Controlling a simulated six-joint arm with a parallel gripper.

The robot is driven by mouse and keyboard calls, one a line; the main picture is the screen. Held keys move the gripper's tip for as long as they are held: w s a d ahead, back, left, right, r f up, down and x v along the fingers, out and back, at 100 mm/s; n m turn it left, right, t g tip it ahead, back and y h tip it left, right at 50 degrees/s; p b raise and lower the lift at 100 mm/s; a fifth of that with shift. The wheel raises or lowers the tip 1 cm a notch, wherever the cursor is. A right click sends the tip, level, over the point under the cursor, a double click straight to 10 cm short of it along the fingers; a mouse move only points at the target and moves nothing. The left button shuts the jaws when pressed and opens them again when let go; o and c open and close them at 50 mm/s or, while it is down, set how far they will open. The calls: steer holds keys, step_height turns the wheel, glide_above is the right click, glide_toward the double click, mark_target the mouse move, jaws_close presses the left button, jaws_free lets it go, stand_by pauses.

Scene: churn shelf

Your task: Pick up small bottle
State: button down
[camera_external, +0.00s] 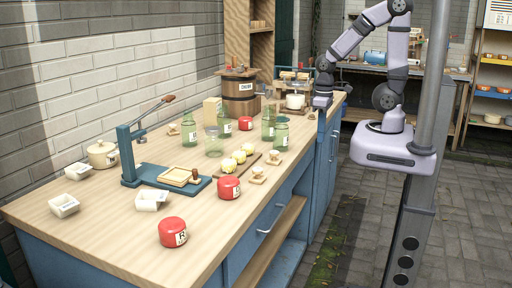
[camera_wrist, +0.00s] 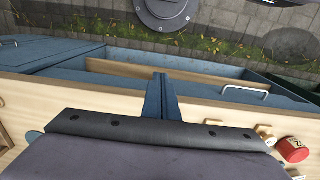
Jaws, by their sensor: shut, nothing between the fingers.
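Several green glass bottles stand upright on the wooden counter (camera_external: 110,222) in the external view. One is at the left (camera_external: 189,133), one further back (camera_external: 224,125), and two stand close together on the right (camera_external: 268,126) (camera_external: 281,134). I cannot tell for sure which is the small bottle. My gripper (camera_external: 321,122) is at the counter's right edge, to the right of the bottles and apart from them. It points down, shut and empty. In the wrist view my gripper (camera_wrist: 161,85) shows against the blue cabinet, and no bottle is visible there.
Red tins (camera_external: 173,232) (camera_external: 229,187) (camera_external: 245,123) stand around the bottles; one shows in the wrist view (camera_wrist: 292,149). A board (camera_external: 236,165) with pale round pieces lies before the right-hand bottles. A blue press (camera_external: 150,178), white dishes and a wooden barrel (camera_external: 240,97) also stand there.

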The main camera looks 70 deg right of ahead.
steer(key=c, duration=0.8)
jaws_free()
